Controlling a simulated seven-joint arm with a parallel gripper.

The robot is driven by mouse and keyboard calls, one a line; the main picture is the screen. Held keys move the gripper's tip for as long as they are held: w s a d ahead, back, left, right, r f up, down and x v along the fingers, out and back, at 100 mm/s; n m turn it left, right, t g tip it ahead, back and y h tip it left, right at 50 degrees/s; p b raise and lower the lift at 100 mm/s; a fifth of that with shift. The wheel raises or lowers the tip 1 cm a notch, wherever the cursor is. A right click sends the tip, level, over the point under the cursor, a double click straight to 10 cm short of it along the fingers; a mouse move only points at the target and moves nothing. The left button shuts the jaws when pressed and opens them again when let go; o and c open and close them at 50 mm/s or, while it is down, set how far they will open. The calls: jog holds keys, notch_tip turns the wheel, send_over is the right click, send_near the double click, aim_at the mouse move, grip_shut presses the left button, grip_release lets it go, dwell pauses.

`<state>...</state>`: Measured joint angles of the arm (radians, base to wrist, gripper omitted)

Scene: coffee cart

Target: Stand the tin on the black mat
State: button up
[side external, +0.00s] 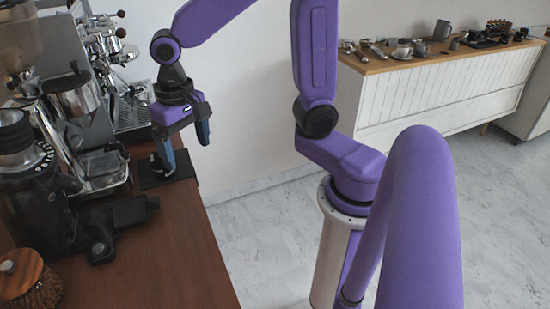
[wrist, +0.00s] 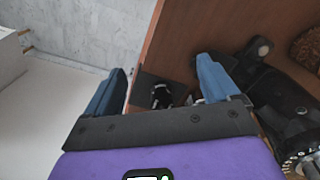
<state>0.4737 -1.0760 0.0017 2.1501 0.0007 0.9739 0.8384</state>
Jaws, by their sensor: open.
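The black mat (side external: 183,167) lies on the wooden counter near its right edge. It also shows in the wrist view (wrist: 144,88). A small dark object with pale, shiny parts (wrist: 160,96) is on the mat; it may be the tin, but its shape and whether it stands upright are unclear. In the side view it is mostly hidden by my gripper. My gripper (side external: 186,161) is open above the mat, pointing down. In the wrist view its blue fingers (wrist: 162,66) are spread to either side of the mat, with nothing seen held between them.
A black grinder (side external: 35,190) and a coffee machine (side external: 125,95) stand left of and behind the mat. A jar with a wooden lid (side external: 22,275) stands at the front left. The counter front (side external: 165,265) is clear. The counter's right edge drops to the floor.

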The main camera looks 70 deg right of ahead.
jog(key=s+d+n, duration=0.2)
jog(key=s+n, duration=0.5)
jog(key=s, duration=0.2)
jog(key=s+d+f+n, duration=0.1)
jog(key=s+d+n, duration=0.1)
jog(key=s+n, duration=0.6)
jog(key=shift+s+f, duration=0.3)
jog(key=shift+s, duration=0.1)
